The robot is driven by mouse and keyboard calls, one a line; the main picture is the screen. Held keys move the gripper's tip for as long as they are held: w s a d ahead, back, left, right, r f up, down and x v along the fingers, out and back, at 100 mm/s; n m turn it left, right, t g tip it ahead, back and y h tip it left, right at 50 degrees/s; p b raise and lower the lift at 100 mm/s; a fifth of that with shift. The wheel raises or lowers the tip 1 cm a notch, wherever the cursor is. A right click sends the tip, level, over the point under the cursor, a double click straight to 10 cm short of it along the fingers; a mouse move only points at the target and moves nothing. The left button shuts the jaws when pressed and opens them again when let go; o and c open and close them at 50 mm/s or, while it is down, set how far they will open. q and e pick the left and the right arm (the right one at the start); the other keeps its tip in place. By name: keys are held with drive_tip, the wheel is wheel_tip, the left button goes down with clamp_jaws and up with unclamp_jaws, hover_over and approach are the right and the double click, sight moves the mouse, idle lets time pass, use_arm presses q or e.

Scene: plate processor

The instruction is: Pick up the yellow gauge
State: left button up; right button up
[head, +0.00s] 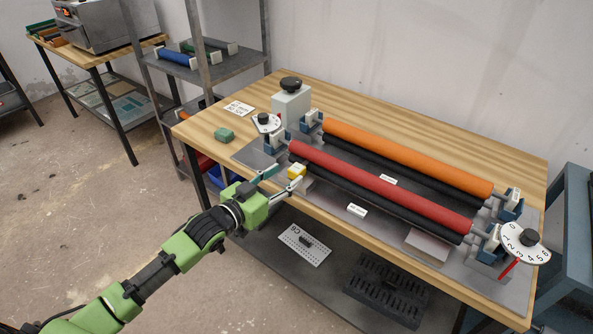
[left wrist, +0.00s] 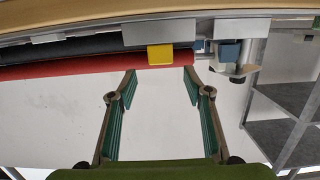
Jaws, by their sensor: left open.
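The yellow gauge (head: 297,170) is a small block at the left end of the red roller (head: 380,188), near the front edge of the machine. It also shows in the left wrist view (left wrist: 160,55), at the top centre beside the red roller. My left gripper (head: 283,180) is open and empty, with its fingers pointing at the gauge. In the left wrist view the gauge lies between the lines of the two fingers (left wrist: 160,80), beyond their tips. The gauge appears apart from both fingers. My right gripper is not in view.
The machine stands on a wooden table (head: 225,121) with an orange roller (head: 405,158) behind the red one. A green block (head: 224,134) lies at the table's left. A numbered dial (head: 525,243) is at the right end. A grey shelf unit (head: 215,66) stands behind left.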

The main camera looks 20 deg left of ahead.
sight(292, 172)
use_arm(q)
drive_tip(key=shift+f+p+x, duration=0.15)
drive_tip(key=shift+p+x, duration=0.1)
drive_tip(key=shift+x, duration=1.5)
drive_tip(key=shift+f+p+x, duration=0.15)
drive_tip(key=shift+p+x, duration=0.05)
drive_tip(key=shift+x, duration=1.5)
drive_tip(key=shift+a, duration=0.15)
drive_tip(key=c, duration=1.2)
